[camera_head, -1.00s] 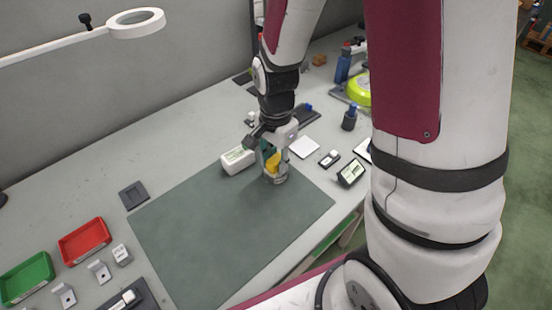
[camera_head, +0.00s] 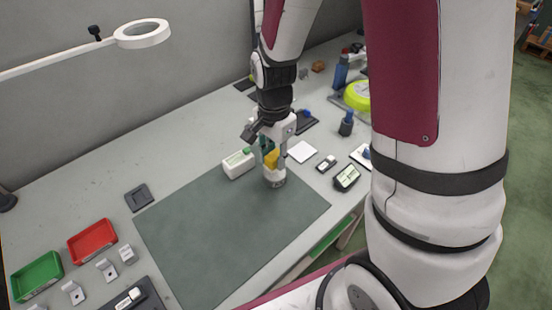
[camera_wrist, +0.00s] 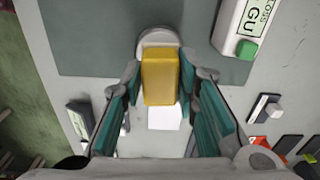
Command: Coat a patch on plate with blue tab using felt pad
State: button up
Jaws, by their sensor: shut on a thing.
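My gripper (camera_head: 270,160) is shut on a yellow block (camera_wrist: 160,78) with a pale rounded base (camera_wrist: 158,37); this seems to be the felt pad tool. In the head view it is upright over the far right part of the green-grey mat (camera_head: 215,235). I cannot tell whether its base touches the mat, and its underside is hidden. A dark plate (camera_head: 308,127) with a small blue part (camera_head: 306,113) lies beyond my gripper, partly hidden by it; it may be the plate with the blue tab.
A white box with a green end (camera_head: 237,165) lies just left of my gripper. A white square (camera_head: 302,152) and a small dark device (camera_head: 346,178) lie to the right. Red (camera_head: 93,241) and green (camera_head: 38,276) trays stand at left. Most of the mat is bare.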

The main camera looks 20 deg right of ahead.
aim_at(274, 155)
jog(key=shift+r+p, duration=1.1)
jog(key=shift+r, duration=0.7)
